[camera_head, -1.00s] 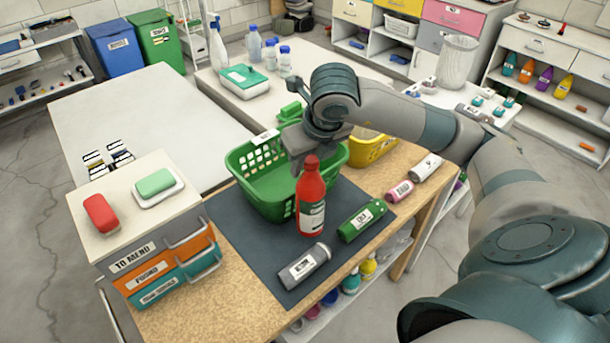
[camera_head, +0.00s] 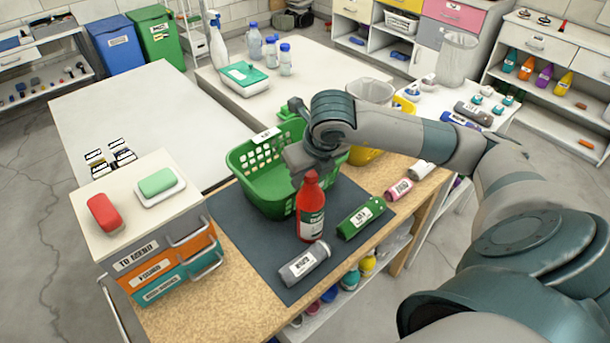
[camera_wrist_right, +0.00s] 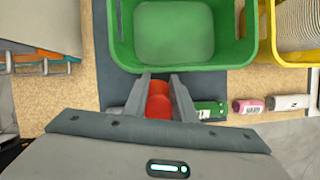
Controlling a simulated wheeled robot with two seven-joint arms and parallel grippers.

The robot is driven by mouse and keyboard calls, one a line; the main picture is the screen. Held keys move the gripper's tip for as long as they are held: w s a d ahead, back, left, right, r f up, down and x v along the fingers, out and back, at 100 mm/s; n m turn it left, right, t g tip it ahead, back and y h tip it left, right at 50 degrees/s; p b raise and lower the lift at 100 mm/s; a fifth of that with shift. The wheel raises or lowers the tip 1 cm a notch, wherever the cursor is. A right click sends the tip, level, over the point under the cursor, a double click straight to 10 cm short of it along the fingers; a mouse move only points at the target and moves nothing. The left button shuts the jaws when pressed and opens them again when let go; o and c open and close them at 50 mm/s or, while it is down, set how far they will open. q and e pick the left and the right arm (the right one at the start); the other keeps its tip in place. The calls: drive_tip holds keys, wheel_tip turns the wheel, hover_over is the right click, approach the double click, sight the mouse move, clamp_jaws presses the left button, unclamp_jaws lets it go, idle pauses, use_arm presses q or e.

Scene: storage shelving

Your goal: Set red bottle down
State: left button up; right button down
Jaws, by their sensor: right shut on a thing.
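The red bottle (camera_head: 311,212) is upright over the dark mat (camera_head: 240,236), in front of the green basket (camera_head: 247,163). My right gripper (camera_head: 306,173) is shut on its upper part. In the right wrist view, the red bottle (camera_wrist_right: 159,105) is between the two fingers of my right gripper (camera_wrist_right: 160,82). The bottle's base appears at or just above the mat; I cannot tell whether it touches. My left gripper is not in view.
A green bottle (camera_head: 361,218) lies right of the red bottle, and a grey bottle (camera_head: 304,264) lies in front of it. A drawer unit (camera_head: 150,262) stands at the left. A yellow basket (camera_head: 362,156) is behind my arm. The mat's left part is clear.

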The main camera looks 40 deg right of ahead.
drive_tip(key=c, duration=1.5)
unclamp_jaws()
drive_tip(key=shift+o, duration=0.2)
drive_tip(key=shift+r, duration=0.15)
drive_tip(key=shift+s+r, duration=0.1)
drive_tip(key=shift+r, duration=0.05)
drive_tip(key=b+v, duration=0.1)
drive_tip(key=v, duration=1)
drive_tip(key=shift+r, duration=0.3)
drive_tip(key=shift+s, duration=0.1)
